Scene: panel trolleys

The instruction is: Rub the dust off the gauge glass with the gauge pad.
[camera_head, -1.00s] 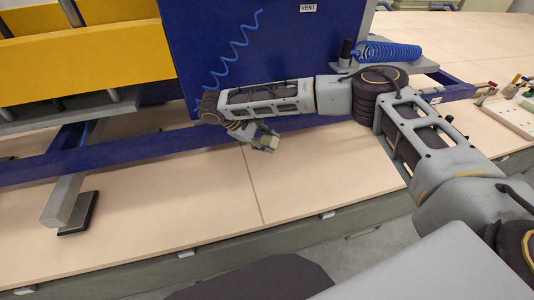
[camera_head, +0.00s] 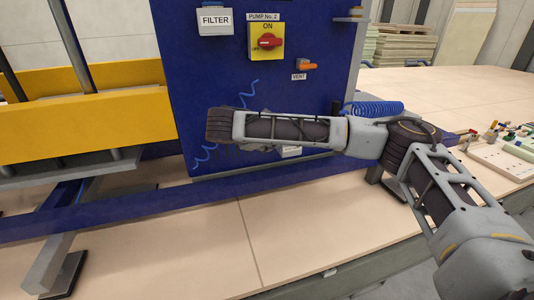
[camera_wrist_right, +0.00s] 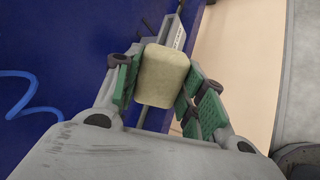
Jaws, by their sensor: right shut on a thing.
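In the right wrist view my right gripper (camera_wrist_right: 161,90) is shut on a pale beige block, the gauge pad (camera_wrist_right: 163,72), held between its green finger pads. In the head view my right arm reaches leftward in front of the blue panel (camera_head: 210,80), and its forearm mostly hides the gripper and the pad. I cannot make out the gauge glass or any dust in either view. My left gripper is not in view.
The panel carries a FILTER box (camera_head: 215,22), a yellow switch box with a red knob (camera_head: 266,41) and an orange VENT handle (camera_head: 307,66). A blue coiled hose (camera_head: 373,108) lies right of the panel. A yellow beam (camera_head: 80,115) stands left.

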